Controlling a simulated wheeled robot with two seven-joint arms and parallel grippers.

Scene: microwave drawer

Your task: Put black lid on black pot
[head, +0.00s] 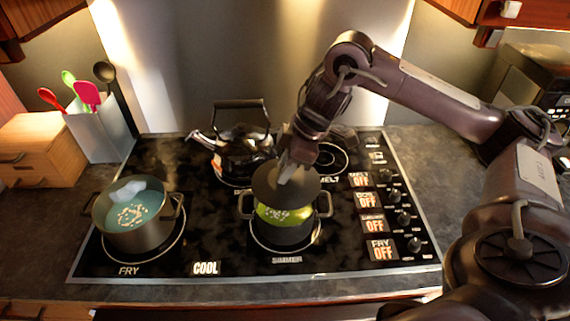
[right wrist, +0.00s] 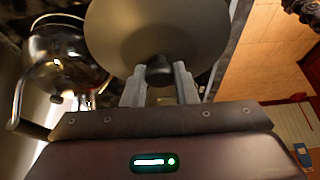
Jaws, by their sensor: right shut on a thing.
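The black lid (head: 272,190) is held above the black pot (head: 284,234), over its back part. The lid looks tilted, and yellow-green contents show in the pot below its front edge. My right gripper (head: 290,168) is shut on the lid's knob. In the right wrist view the lid (right wrist: 158,35) fills the top middle, with its dark knob between the fingers of the right gripper (right wrist: 159,78). Whether the lid touches the pot rim is hard to tell. My left gripper is not in view.
A grey pot (head: 140,236) with blue-green contents sits on the front left burner. A kettle (head: 238,150) stands close behind the black pot. A utensil holder (head: 98,128) is at the left. Control knobs (head: 402,219) line the cooktop's right side.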

